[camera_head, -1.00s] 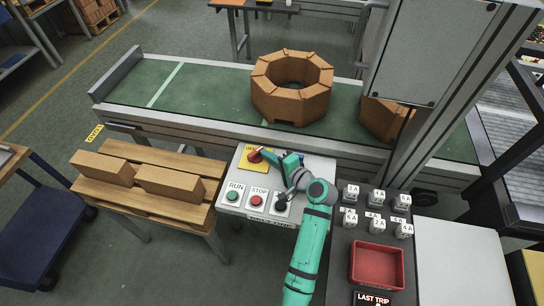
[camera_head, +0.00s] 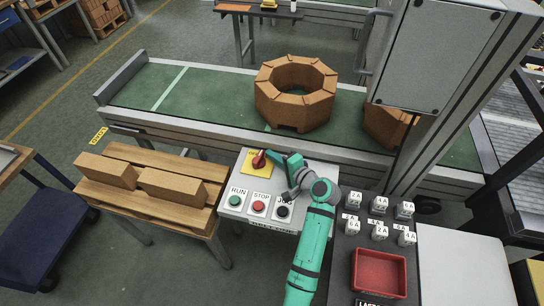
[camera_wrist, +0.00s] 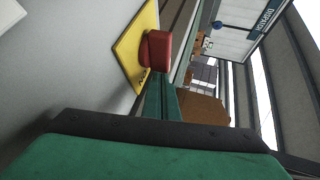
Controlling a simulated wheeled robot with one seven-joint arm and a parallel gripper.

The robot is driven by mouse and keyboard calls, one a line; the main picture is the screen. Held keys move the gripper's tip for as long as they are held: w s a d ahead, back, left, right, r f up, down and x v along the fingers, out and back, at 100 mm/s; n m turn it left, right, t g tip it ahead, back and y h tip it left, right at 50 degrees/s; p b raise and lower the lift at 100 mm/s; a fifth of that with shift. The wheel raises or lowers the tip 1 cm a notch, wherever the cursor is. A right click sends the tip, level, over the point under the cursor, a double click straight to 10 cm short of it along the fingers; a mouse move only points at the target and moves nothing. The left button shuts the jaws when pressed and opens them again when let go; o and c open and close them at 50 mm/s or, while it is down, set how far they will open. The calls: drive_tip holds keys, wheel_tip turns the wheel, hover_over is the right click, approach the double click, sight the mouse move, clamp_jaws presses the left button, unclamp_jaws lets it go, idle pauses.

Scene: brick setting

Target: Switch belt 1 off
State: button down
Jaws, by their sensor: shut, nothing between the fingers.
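A red rotary switch knob (camera_head: 259,159) sits on a yellow plate (camera_head: 250,170) at the back of the grey control panel (camera_head: 233,206). It also shows in the wrist view as a red knob (camera_wrist: 157,49) on the yellow plate (camera_wrist: 134,40). My gripper (camera_head: 272,153) is shut and empty, its tip right beside the knob on the right; I cannot tell if they touch. In front are the green RUN button (camera_head: 235,200), the red STOP button (camera_head: 259,207) and a black button (camera_head: 283,211). The green belt (camera_head: 215,95) runs behind the panel.
A ring of brown bricks (camera_head: 296,93) stands on the belt. A wooden pallet table with two bricks (camera_head: 170,185) is left of the panel. Several white labelled blocks (camera_head: 379,205) and a red tray (camera_head: 380,273) are at right. A grey cabinet (camera_head: 440,55) rises behind.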

idle(0.3)
drive_tip(key=v, duration=1.1)
drive_tip(key=shift+w, duration=0.1)
drive_tip(key=shift+w, duration=0.1)
